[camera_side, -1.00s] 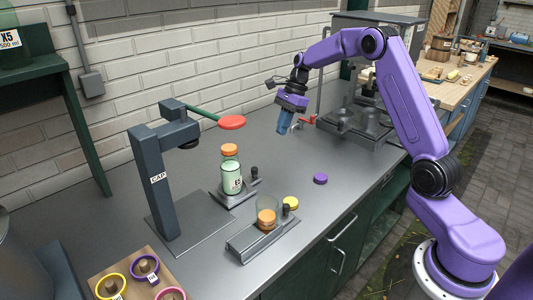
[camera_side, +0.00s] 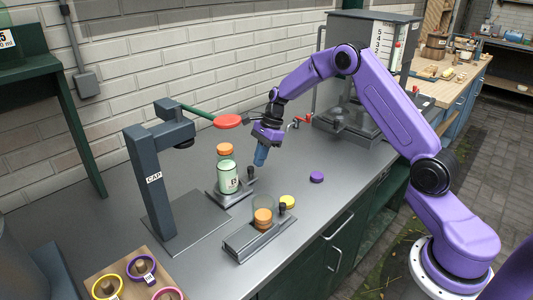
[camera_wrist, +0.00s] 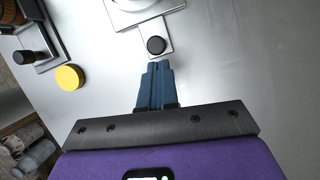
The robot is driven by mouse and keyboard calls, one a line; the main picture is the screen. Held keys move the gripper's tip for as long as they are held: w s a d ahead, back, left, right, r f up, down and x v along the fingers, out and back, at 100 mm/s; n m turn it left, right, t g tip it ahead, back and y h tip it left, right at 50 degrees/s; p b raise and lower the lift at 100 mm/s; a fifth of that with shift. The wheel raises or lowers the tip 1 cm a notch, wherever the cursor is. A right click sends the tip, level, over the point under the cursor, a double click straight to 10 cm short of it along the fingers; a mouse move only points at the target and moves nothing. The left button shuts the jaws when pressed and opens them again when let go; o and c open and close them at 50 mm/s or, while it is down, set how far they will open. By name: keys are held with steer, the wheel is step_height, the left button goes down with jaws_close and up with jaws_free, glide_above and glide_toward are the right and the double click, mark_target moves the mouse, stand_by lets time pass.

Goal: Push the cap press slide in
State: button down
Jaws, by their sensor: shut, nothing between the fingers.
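The cap press (camera_side: 160,180) is a dark grey post marked CAP, with a head and a green lever ending in a red pad (camera_side: 229,121). Its slide (camera_side: 219,199) lies on the bench to the right of the post and carries a jar (camera_side: 227,178) of pale green contents with an orange cap (camera_side: 225,149). A black knob (camera_side: 250,172) stands at the slide's outer end; it also shows in the wrist view (camera_wrist: 156,45). My gripper (camera_side: 260,157) is shut and empty, pointing down near the knob. In the wrist view a small gap shows between its blue fingertips (camera_wrist: 157,66) and the knob.
A second slide (camera_side: 240,247) holds a glass with orange caps and has its own black knob (camera_side: 282,207). A yellow cap (camera_side: 288,201) and a purple cap (camera_side: 317,177) lie loose nearby. A board (camera_side: 113,270) with coloured rings is at front left.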

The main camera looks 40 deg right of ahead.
mark_target(228, 176)
steer(key=shift+a, duration=0.25)
steer(key=a, duration=1.2)
steer(key=shift+a, duration=0.3)
steer(key=shift+s, duration=0.1)
